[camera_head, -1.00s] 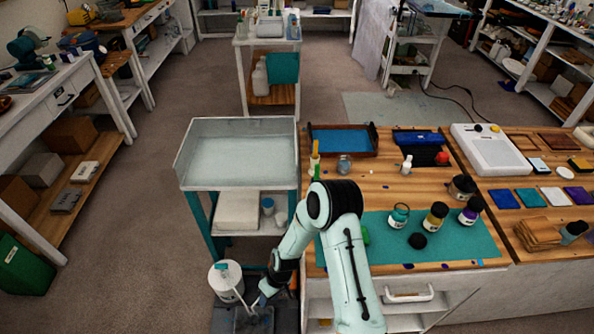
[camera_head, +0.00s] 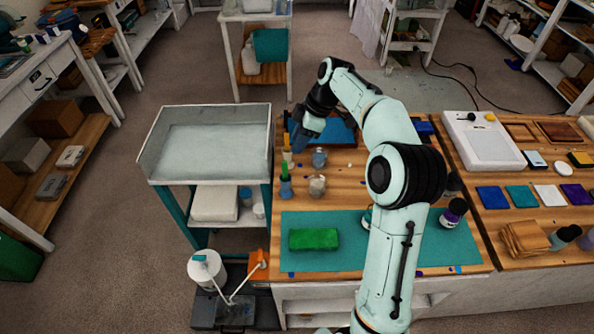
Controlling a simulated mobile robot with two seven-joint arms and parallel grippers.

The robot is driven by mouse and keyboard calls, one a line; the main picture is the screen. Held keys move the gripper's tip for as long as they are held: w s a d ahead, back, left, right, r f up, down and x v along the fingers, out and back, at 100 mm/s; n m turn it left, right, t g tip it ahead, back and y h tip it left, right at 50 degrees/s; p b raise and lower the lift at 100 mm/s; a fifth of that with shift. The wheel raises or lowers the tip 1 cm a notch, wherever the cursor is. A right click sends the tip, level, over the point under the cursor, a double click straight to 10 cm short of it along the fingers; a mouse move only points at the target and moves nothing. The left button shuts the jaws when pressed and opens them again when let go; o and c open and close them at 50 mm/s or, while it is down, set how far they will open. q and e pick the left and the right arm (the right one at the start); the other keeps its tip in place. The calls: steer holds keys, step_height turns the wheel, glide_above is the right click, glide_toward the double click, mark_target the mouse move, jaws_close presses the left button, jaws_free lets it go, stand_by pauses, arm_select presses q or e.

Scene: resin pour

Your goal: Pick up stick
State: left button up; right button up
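My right arm reaches up from the bottom over the wooden workbench (camera_head: 350,185). My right gripper (camera_head: 300,142) points down at the bench's back left, over the front-left edge of the blue-lined tray. Its fingers are dark and small, so I cannot tell whether they are open or shut. Just below the gripper stands a thin pale upright item (camera_head: 287,156), partly hidden. In front of it a green upright item (camera_head: 284,170) stands in or on a small blue holder (camera_head: 286,187). Either may be the stick; I cannot tell. My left gripper is not in view.
Small jars (camera_head: 317,185) stand right of the holder. A green block (camera_head: 314,239) lies on the teal mat (camera_head: 350,258). A white-topped cart (camera_head: 210,150) stands left of the bench. A dark blue-lined tray (camera_head: 338,131) is partly behind my arm. A white canister (camera_head: 206,268) stands on the floor.

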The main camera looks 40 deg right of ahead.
mark_target(286, 162)
steer(key=x, duration=1.2)
steer(key=shift+w+f, duration=0.2)
steer(key=shift+f, duration=0.2)
steer(key=shift+s, duration=0.1)
jaws_close()
